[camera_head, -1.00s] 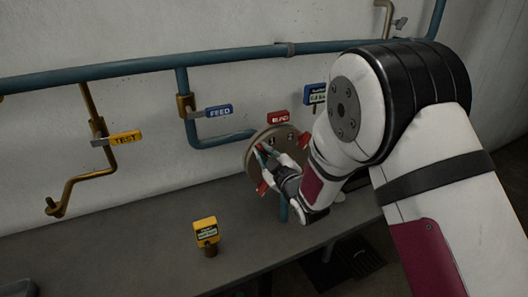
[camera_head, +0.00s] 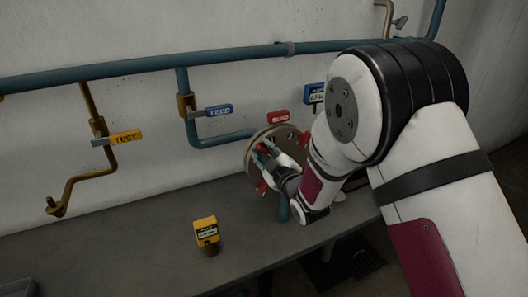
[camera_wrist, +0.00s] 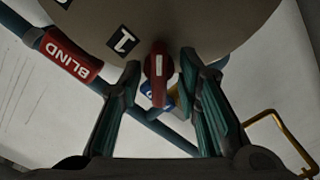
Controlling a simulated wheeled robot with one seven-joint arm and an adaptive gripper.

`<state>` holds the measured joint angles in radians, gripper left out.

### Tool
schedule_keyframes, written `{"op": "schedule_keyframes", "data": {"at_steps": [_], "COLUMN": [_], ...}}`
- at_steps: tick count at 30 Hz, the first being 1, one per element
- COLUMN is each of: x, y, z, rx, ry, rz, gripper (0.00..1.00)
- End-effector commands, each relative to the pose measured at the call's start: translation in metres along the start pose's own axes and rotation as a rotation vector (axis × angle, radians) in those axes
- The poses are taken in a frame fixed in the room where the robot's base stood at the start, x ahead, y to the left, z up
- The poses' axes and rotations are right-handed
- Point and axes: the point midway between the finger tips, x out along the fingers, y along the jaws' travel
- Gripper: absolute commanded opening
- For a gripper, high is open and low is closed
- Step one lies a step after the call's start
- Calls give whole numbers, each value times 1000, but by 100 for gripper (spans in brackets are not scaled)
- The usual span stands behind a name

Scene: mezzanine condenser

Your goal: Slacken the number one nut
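The number one nut (camera_wrist: 158,72) is red with a white line and sits at the rim of the round plate (camera_wrist: 205,25), beside a black label marked 1 (camera_wrist: 123,41), in the wrist view. My gripper (camera_wrist: 160,66) is open, with one green finger on each side of the nut. Gaps show between fingers and nut, so I see no contact. In the head view my gripper (camera_head: 264,153) is at the face of the round plate (camera_head: 284,131), and the nut between the fingers is hard to make out.
A red BLIND tag (camera_head: 279,117) is above the plate. Other red pieces (camera_head: 303,140) show at its rim. FEED (camera_head: 218,111) and TEST (camera_head: 125,138) handles are on pipes to the left. A yellow tagged piece (camera_head: 206,231) stands on the grey bench (camera_head: 130,250), otherwise mostly clear.

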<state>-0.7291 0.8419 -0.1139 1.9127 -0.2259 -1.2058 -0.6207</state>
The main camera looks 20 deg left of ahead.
Motion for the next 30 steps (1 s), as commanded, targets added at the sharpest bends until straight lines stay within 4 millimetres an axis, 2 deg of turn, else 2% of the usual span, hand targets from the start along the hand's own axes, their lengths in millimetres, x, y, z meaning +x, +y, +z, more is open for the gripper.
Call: {"op": "schedule_keyframes", "data": {"at_steps": [5, 8, 11, 21, 25, 30], "x": [-1, -8, -23, -91, -108, -119], "y": [1, 1, 1, 0, 0, 0], "z": [0, 0, 1, 1, 0, 0], "rx": [0, 1, 1, 1, 1, 0], "ry": [0, -1, -3, -3, -2, 0], "rz": [1, 1, 1, 0, 0, 0], "gripper": [31, 31, 31, 31, 31, 31]}}
